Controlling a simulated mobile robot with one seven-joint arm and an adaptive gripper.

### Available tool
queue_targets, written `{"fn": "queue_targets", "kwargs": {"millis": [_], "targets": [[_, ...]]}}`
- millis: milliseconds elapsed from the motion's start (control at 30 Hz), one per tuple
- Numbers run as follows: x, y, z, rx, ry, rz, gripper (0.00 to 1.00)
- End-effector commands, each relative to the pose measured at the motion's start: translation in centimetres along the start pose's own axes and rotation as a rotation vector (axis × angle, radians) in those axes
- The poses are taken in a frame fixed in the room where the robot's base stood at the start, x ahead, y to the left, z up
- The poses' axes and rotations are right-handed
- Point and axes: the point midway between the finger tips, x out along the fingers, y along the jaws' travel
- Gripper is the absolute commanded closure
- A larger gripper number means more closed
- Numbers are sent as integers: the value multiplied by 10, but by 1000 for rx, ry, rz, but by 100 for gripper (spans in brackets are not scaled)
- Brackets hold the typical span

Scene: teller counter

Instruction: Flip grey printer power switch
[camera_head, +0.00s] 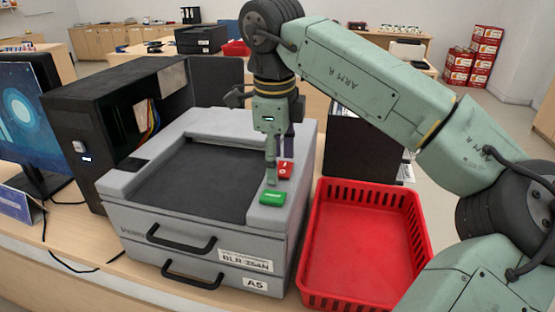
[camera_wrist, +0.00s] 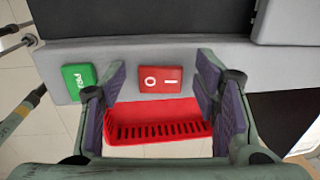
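The grey printer (camera_head: 190,245) stands on the counter, with a dark flat top panel. Its red power switch (camera_head: 285,169), marked O and I, sits on the right part of the top; it also shows in the wrist view (camera_wrist: 160,79). A green button (camera_head: 272,196) lies nearer the front, and is at the left in the wrist view (camera_wrist: 79,80). My gripper (camera_head: 271,178) points down over the printer's right strip, close by the switch and partly covering it in the head view. In the wrist view my gripper (camera_wrist: 163,90) is open, its fingers apart with the switch seen between them; contact cannot be told.
An empty red basket (camera_head: 365,250) stands right of the printer. A black open-sided case (camera_head: 90,130) with coloured cables and a monitor (camera_head: 30,125) are at the left. A dark box (camera_head: 360,150) stands behind the basket. Loose cables lie at the front left.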

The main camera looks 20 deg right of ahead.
Motion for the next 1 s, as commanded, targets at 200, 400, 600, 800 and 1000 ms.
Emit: {"fn": "queue_targets", "kwargs": {"millis": [200, 400, 600, 800, 1000], "targets": [[0, 0, 0, 0, 0, 0, 61], [0, 0, 0, 0, 0, 0, 74], [0, 0, 0, 0, 0, 1, 87], [-2, 0, 0, 0, 0, 15, 91], [-5, -4, 0, 0, 0, 109, 91]]}}
